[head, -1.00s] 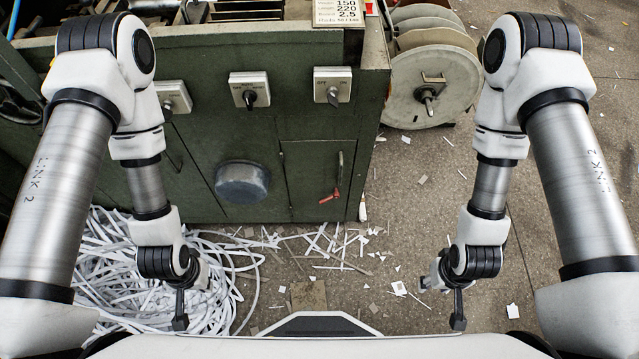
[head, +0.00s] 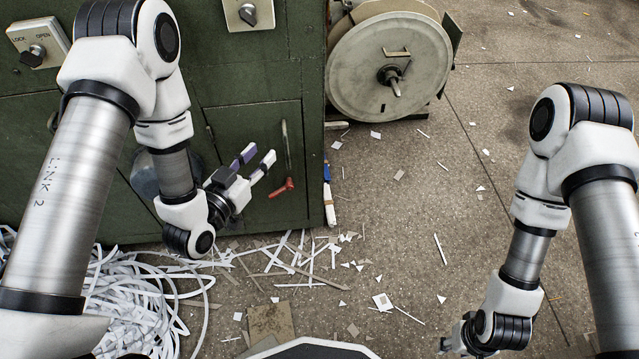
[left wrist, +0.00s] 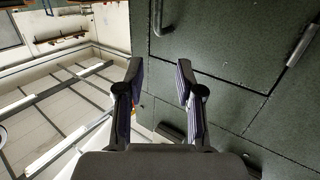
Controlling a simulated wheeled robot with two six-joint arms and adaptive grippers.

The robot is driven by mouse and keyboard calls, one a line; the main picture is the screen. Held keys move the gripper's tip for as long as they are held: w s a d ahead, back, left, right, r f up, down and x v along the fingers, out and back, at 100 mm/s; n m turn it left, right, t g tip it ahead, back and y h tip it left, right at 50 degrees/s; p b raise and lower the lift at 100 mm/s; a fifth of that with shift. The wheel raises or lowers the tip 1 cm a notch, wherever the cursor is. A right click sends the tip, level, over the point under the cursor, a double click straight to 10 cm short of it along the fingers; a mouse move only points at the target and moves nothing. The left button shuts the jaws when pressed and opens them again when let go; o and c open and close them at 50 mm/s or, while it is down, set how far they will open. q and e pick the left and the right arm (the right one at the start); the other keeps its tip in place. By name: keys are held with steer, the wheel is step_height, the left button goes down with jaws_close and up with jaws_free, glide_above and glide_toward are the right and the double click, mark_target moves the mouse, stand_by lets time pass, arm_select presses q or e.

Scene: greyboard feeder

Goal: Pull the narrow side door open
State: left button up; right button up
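The narrow side door (head: 240,118) is a green panel low on the green cabinet's right end in the head view, and looks closed. It carries an upright grey handle bar (head: 286,145) and a red lever (head: 281,188) below it. My left gripper (head: 256,158) is open and empty in front of the door, its fingers pointing up and right, left of the handle in the picture. In the left wrist view its two fingers (left wrist: 158,80) are spread before green panels, with a grey bar (left wrist: 303,44) at upper right. My right gripper (head: 446,345) is low in the head view, its fingers unclear.
A large pale reel (head: 360,65) stands right of the cabinet. White paper strips (head: 135,300) are heaped at lower left, and scraps litter the floor by the door. A flat brown piece (head: 271,322) lies on the floor. The concrete to the right is mostly open.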

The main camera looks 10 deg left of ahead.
arm_select(q)
steer(key=b, duration=0.8)
glide_toward(286, 153)
steer(key=w+f, duration=0.1)
steer(key=w, duration=0.2)
steer(key=shift+t+h, duration=0.3)
steer(key=shift+t, duration=0.1)
steer(key=x, duration=0.2)
steer(key=b+x, duration=0.1)
steer(key=x, duration=0.2)
steer(key=b+x, duration=0.1)
steer(key=x, duration=0.1)
steer(key=shift+w+d, duration=0.1)
steer(key=shift+d, duration=0.3)
steer(key=shift+w+r, duration=0.15)
steer(key=shift+w, duration=0.05)
jaws_close()
arm_select(e)
step_height(286, 153, down, 14)
steer(key=shift+s+d, duration=0.2)
steer(key=shift+d, duration=0.2)
